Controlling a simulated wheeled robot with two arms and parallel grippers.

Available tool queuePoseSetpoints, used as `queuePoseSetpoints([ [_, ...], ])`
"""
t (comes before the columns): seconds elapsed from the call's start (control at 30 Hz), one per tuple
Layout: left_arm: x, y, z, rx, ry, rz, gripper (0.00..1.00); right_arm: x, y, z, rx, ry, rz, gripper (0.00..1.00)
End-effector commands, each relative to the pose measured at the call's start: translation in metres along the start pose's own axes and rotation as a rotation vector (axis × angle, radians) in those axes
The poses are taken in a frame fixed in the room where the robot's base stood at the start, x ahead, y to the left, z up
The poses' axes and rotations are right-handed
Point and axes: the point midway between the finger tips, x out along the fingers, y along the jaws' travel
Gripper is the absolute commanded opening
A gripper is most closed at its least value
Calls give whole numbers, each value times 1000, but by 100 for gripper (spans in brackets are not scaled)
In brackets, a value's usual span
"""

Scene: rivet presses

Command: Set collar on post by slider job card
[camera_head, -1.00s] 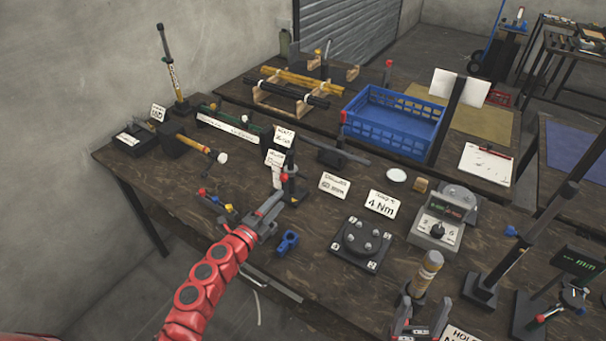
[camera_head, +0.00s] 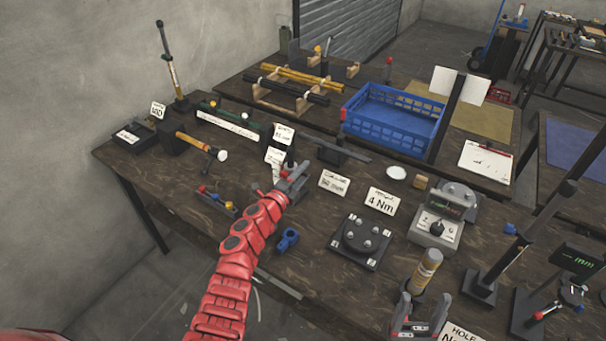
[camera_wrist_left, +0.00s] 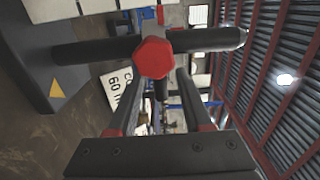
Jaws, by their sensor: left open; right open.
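My left gripper (camera_head: 293,180) is open above the middle of the bench, at a small dark stand that it largely hides. In the left wrist view a red hexagonal knob (camera_wrist_left: 154,58) with a dark crossbar (camera_wrist_left: 210,41) sits close in front of the fingers; I cannot tell whether they touch it. A blue collar-like part (camera_head: 287,239) lies on the bench, right of my left forearm. A dark post (camera_head: 528,238) rises at the right.
A yellow-banded cylinder (camera_head: 427,268) stands just beyond my right gripper. A round four-stud fixture (camera_head: 361,240), a 4 Nm card (camera_head: 381,201) and a grey dial unit (camera_head: 437,229) fill the middle right. A blue crate (camera_head: 394,119) is behind. A tall scaled post (camera_head: 172,70) stands far left.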

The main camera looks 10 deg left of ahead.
Motion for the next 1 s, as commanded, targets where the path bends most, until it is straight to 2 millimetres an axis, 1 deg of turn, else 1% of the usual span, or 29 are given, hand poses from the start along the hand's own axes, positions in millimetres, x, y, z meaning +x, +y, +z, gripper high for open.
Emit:
queuePoseSetpoints([
  [0.23,0,0,0,0,1,0,50,0,0,0,0,0,0,63],
  [0.27,0,0,0,0,1,0,46,0,0,0,0,0,0,63],
  [0.3,0,0,0,0,1,0,39,0,0,0,0,0,0,63],
  [0.37,0,0,0,0,1,0,28,0,0,0,0,0,0,63],
  [0.5,0,0,0,0,1,0,3,0,0,0,0,0,0,63],
  [0.53,0,0,0,0,1,0,0,0,0,0,0,0,0,63],
  [1.0,0,0,-1,-1,1,0,0,0,0,0,0,0,0,63],
])
